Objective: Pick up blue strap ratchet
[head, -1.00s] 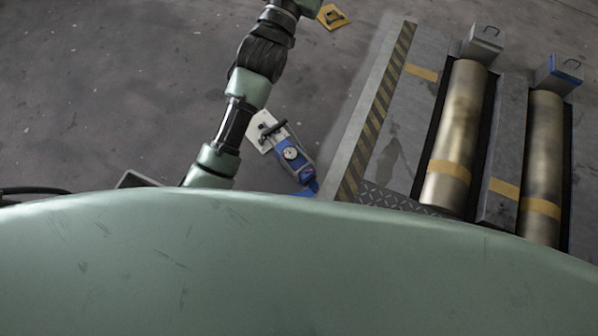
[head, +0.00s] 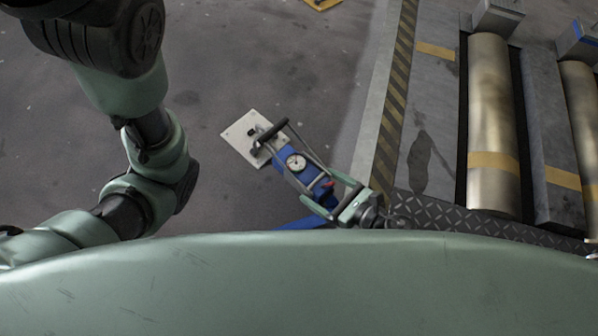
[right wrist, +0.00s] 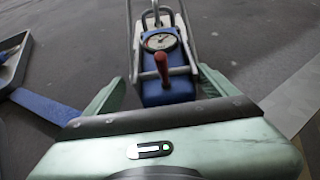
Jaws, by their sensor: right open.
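The blue strap ratchet (head: 293,168) lies on the floor, with a round white gauge, a grey metal handle frame and a red-tipped lever. Its upper-left end is at a pale square plate (head: 241,141). My right gripper (head: 327,190) is open at the ratchet's lower-right end. In the right wrist view, the blue body (right wrist: 168,88) and red lever show between the two spread green fingers (right wrist: 160,90); I cannot tell whether they touch it. My left arm crosses the left side of the head view, but its gripper is not in view.
A blue strap (head: 300,223) runs along the floor below the ratchet. The roller platform (head: 428,150), with a striped edge and metal rollers (head: 492,125), stands close on the right. A yellow floor piece (head: 322,4) is at the top. The floor left of the ratchet is clear.

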